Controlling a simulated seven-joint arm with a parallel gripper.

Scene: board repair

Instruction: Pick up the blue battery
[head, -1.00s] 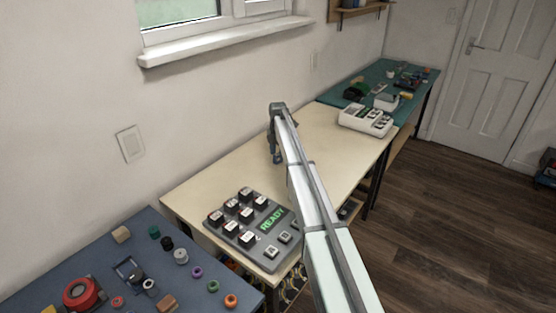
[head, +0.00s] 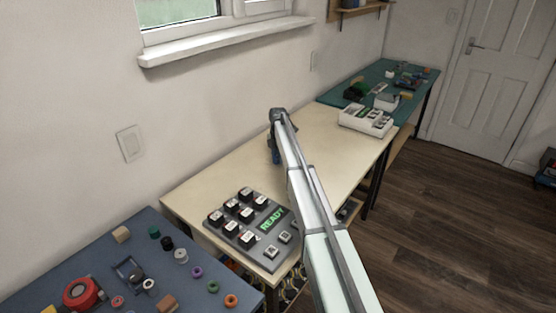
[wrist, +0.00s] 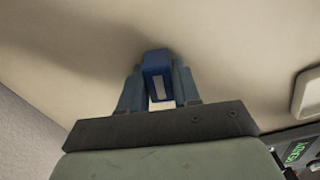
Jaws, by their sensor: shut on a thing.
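The blue battery (wrist: 154,64) is a small dark blue block with a pale label strip, seen in the wrist view between my gripper's two fingers (wrist: 158,88). The fingers are shut on its sides. In the head view my gripper (head: 275,155) points down over the middle of the cream table, near the wall side. A bit of blue shows at its fingertips there, partly hidden by my arm. I cannot tell how far the battery is above the table top.
A grey keypad device with a green READY display (head: 272,219) sits on the cream table's (head: 335,165) near end. A white device (head: 366,121) stands at its far end. A blue table (head: 75,245) with small parts is at lower left, a green one (head: 420,75) beyond.

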